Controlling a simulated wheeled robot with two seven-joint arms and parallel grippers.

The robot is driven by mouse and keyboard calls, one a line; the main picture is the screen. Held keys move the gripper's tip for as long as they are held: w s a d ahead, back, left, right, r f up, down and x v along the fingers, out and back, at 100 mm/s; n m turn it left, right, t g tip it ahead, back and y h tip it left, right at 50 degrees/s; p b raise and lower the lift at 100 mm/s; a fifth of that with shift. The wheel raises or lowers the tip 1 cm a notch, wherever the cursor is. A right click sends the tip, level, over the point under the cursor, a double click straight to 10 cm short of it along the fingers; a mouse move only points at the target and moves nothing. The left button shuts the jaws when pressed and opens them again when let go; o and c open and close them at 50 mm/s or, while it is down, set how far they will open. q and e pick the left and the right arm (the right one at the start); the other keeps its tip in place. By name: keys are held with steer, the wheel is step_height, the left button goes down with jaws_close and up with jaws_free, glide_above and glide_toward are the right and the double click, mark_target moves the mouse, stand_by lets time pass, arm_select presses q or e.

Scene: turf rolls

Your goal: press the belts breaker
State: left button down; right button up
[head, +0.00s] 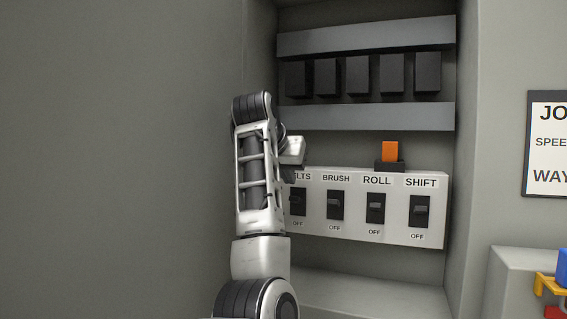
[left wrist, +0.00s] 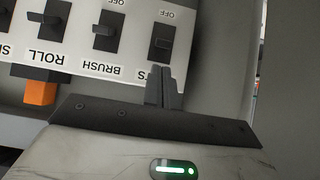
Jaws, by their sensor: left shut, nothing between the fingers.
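The belts breaker (head: 298,202) is a black rocker switch at the left end of a white panel (head: 400,236). Its label is partly covered by my left arm, with "LTS" showing. In the left wrist view the belts breaker (left wrist: 161,42) appears upside down, just beyond the fingertips. My left gripper (left wrist: 162,72) is shut and empty, its fingers together at the label edge of that switch. I cannot tell whether they touch it. In the head view the gripper is largely hidden near the panel's top left corner. My right gripper is not in view.
Brush (head: 335,205), roll (head: 376,208) and shift (head: 421,210) breakers sit to the right on the panel. An orange block (head: 390,151) on a dark base stands above the panel. Grey recess walls close in on both sides. A sign (head: 548,145) hangs at the right.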

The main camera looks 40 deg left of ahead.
mark_target(296, 200)
arm_select(q)
steer(key=x, duration=0.4)
steer(key=shift+w+f+p, duration=0.25)
steer(key=shift+p, duration=0.15)
